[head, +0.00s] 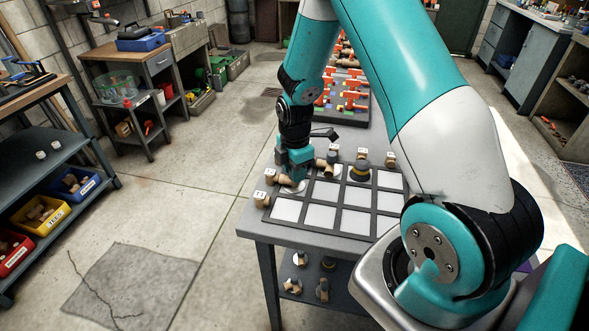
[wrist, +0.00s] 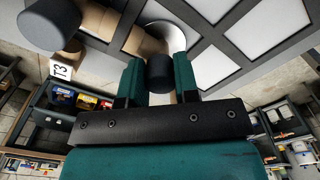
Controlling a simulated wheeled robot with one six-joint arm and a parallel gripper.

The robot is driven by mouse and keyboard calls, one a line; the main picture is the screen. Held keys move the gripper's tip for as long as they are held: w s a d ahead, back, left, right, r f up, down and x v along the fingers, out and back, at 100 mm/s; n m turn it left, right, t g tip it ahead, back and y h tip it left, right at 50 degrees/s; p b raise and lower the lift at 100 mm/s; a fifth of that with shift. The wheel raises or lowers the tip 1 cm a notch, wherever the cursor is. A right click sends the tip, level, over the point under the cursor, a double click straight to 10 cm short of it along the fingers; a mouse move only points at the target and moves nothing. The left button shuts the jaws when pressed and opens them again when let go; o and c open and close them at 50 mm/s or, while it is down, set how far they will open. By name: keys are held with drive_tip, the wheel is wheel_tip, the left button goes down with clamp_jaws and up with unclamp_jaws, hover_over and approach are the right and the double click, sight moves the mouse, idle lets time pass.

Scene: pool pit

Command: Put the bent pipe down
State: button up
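My gripper (head: 294,172) points down over the left back corner of a dark-framed tray (head: 337,233) with white cells. In the wrist view its two teal fingers (wrist: 159,80) stand on both sides of a tan pipe piece with a dark end (wrist: 160,72), seemingly the bent pipe, and appear to touch it. The piece is low over a cell with a round white spot (wrist: 178,34). Whether it touches the cell cannot be told. In the head view the fingers and arm hide most of it.
Tan pipe pieces with label tags stand along the tray edge, one near a tag (head: 261,196) at left. Several front cells are empty. The grey table (head: 255,230) has more fittings on its lower shelf.

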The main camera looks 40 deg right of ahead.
drive_tip(key=o, duration=0.4)
drive_tip(key=shift+o, duration=0.2)
wheel_tip(320, 180, up, 12)
drive_tip(key=b, duration=0.1)
drive_tip(key=s+a+r+m+y, duration=0.1)
drive_tip(key=s+a+r+m, duration=0.1)
drive_tip(key=s+a+r, duration=0.35)
drive_tip(key=s+a+r+m+y, duration=0.1)
drive_tip(key=s+a+r+m, duration=0.2)
drive_tip(key=a, duration=0.6)
drive_tip(key=s+a+r+m+y, duration=0.2)
drive_tip(key=s+a, duration=0.6)
drive_tip(key=s, duration=0.5)
drive_tip(key=r+m, duration=0.1)
drive_tip(key=m, duration=0.1)
drive_tip(key=shift+s+m, duration=0.3)
drive_tip(key=shift+s, duration=0.1)
